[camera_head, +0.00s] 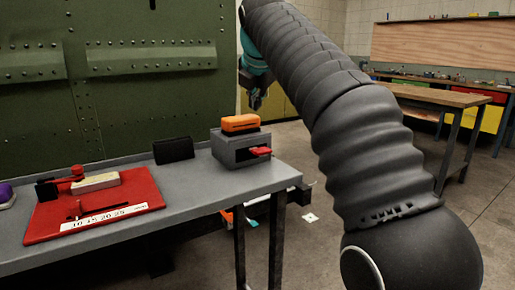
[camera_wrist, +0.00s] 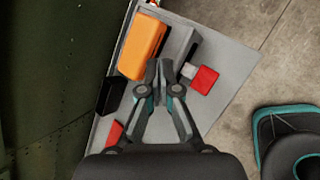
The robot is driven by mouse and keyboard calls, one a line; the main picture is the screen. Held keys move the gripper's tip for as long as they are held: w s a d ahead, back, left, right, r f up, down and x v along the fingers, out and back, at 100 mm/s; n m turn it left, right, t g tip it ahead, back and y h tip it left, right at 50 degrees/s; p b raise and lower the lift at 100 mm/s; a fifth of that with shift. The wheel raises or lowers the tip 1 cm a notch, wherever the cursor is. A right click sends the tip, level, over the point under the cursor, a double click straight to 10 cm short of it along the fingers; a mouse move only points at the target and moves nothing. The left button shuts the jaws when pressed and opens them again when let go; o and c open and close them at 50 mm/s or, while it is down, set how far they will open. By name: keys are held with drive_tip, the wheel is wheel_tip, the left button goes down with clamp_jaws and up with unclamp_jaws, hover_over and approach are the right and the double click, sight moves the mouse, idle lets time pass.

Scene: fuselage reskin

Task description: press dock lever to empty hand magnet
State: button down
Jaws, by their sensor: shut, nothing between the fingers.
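The dock is a grey box (camera_head: 228,153) near the right end of the grey table. An orange block, apparently the hand magnet (camera_head: 240,123), sits on top of it; it also shows in the wrist view (camera_wrist: 142,47). The red dock lever (camera_head: 260,151) sticks out of the dock's right side, and its red pad shows in the wrist view (camera_wrist: 205,79). My gripper (camera_wrist: 159,66) is shut and empty, above the dock between the orange block and the red lever in the wrist picture. In the head view my gripper (camera_head: 256,102) hangs above and behind the dock. Contact cannot be seen.
A black block (camera_head: 174,150) stands left of the dock. A green riveted fuselage panel (camera_head: 120,70) rises behind. Floor is open to the right, with a wooden-topped workbench (camera_head: 430,94) beyond.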

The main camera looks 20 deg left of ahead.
drive_tip(key=f, duration=0.2)
drive_tip(key=b, duration=0.4)
approach(257, 147)
drive_tip(key=shift+w+a+f, duration=0.3)
drive_tip(key=shift+w+f, duration=0.15)
drive_tip(key=shift+w, duration=0.15)
drive_tip(key=shift+w+a+f, duration=0.25)
drive_tip(key=shift+w+f, duration=0.2)
drive_tip(key=shift+w, duration=0.15)
drive_tip(key=shift+w+a+f, duration=0.3)
drive_tip(key=shift+w+f, duration=0.15)
drive_tip(key=shift+w, duration=0.2)
drive_tip(key=shift+f, duration=0.1)
drive_tip(key=shift+f, duration=0.3)
drive_tip(key=shift+s+d+f+b, duration=0.1)
drive_tip(key=shift+f+b, duration=0.45)
drive_tip(key=shift+f, duration=0.4)
idle(0.6)
drive_tip(key=shift+r, duration=0.1)
drive_tip(key=shift+r+p, duration=1.25)
drive_tip(key=shift+p, duration=0.3)
